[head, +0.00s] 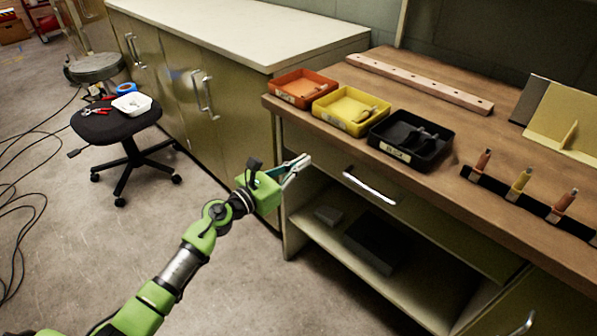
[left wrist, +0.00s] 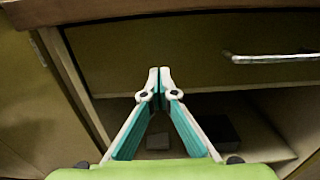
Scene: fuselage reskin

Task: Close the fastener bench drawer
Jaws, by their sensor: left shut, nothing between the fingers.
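The fastener bench drawer (head: 325,155) is under the front edge of the wooden benchtop, with a silver bar handle (head: 369,187). Its front looks flush or nearly flush with the bench; I cannot tell whether a small gap remains. In the left wrist view the drawer front (left wrist: 180,60) spans the upper part, with the handle (left wrist: 272,58) at right. My left gripper (head: 304,160) is shut and empty, in front of the drawer's left part, left of the handle. Its tips (left wrist: 153,72) overlap the drawer's lower front in the left wrist view; contact cannot be told. My right gripper is not in view.
Orange (head: 303,87), yellow (head: 351,109) and black (head: 411,139) bins stand along the benchtop (head: 460,100). An open shelf (head: 400,270) lies below the drawer. A black stool (head: 115,122) stands at left; cables lie on the floor. The floor before the bench is clear.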

